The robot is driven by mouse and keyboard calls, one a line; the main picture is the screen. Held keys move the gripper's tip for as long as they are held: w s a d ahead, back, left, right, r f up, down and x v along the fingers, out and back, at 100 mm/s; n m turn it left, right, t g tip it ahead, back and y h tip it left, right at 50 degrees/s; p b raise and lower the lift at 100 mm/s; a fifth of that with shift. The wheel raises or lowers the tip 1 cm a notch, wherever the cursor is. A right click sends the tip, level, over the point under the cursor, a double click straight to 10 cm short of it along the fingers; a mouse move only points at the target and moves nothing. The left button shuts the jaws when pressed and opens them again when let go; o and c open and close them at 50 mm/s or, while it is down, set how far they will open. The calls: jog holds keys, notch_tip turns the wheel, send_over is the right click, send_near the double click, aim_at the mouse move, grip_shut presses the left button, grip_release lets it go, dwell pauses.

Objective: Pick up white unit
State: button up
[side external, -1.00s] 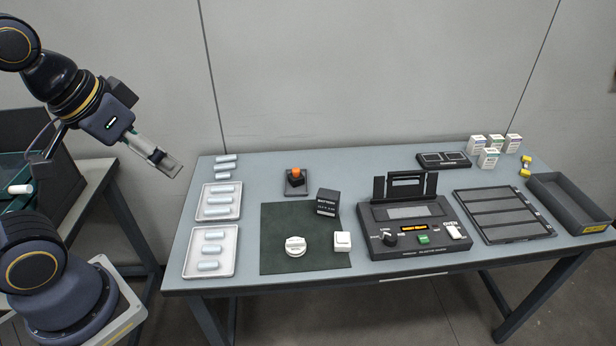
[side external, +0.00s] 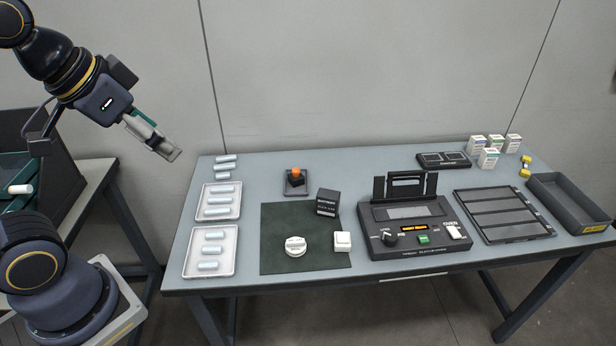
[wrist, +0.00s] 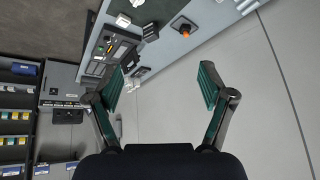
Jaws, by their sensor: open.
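A small white block (side external: 342,241) sits at the right edge of a dark green mat (side external: 275,262). A round white piece (side external: 295,246) lies on the mat to its left. Which of the two is the white unit I cannot tell. In the wrist view, the white block (wrist: 123,20) and the round piece (wrist: 137,3) show at the top edge. My gripper (side external: 166,150) is open and empty, in the air beyond the left end of the table, well away from both. Its two fingers (wrist: 162,85) are spread wide in the wrist view.
A black box (side external: 327,202) stands at the mat's back right. The splicing machine (side external: 415,245) is right of the mat. White trays with cylinders (side external: 226,240) lie to the left, and an orange button (side external: 296,173) is behind. Air above the table is free.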

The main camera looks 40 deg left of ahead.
jog(key=w+r+m, duration=0.2)
jog(key=w+r, duration=0.3)
jog(key=w, duration=0.1)
jog(key=m+g, duration=0.6)
jog(key=m, duration=0.1)
send_over(343, 237)
notch_tip(343, 237, down, 27)
notch_tip(343, 237, down, 10)
jog(key=shift+f, duration=0.1)
notch_tip(343, 237, down, 6)
jog(key=shift+r, duration=0.1)
